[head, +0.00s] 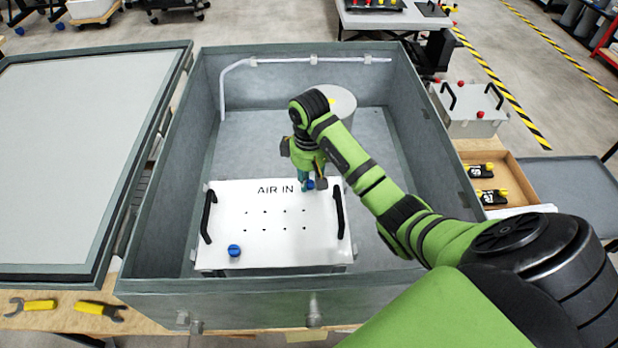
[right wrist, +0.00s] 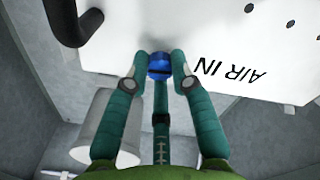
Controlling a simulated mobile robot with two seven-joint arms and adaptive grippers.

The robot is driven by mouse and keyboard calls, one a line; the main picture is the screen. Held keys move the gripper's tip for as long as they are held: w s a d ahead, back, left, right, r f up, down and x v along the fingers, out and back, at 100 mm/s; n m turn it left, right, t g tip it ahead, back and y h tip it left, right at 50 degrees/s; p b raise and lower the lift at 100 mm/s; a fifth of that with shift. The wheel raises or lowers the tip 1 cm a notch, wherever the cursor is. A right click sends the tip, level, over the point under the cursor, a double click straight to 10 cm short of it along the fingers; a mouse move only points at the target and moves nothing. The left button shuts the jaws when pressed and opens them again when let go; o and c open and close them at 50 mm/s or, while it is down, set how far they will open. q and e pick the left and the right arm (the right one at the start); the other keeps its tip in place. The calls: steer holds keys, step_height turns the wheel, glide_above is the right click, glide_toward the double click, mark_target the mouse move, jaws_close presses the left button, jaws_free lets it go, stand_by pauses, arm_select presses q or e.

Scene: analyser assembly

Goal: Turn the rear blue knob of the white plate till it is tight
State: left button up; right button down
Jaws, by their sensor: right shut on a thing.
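The white plate (head: 262,240) lies inside the grey box, with "AIR IN" printed near its far edge and a black handle at each side. The rear blue knob (head: 309,184) sits at the plate's far edge, partly hidden by my right gripper (head: 313,184). In the right wrist view the rear blue knob (right wrist: 159,66) is between the fingertips of my right gripper (right wrist: 158,72), which is shut on it. The front blue knob (head: 234,250) is at the plate's near left. My left gripper is not in view.
The grey box (head: 165,190) has high walls around the plate. A white cylinder (head: 341,103) stands in its back part, behind my right arm. A framed panel (head: 75,150) is at the left. Yellow-handled tools (head: 38,305) lie at the front left.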

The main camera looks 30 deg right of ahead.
steer(key=shift+w+d+r, duration=0.15)
steer(key=shift+w+r, duration=0.05)
steer(key=shift+r, duration=0.1)
steer(key=c, duration=1)
jaws_free()
steer(key=shift+s, duration=0.1)
steer(key=shift+c, duration=0.2)
steer(key=shift+s+f, duration=0.1)
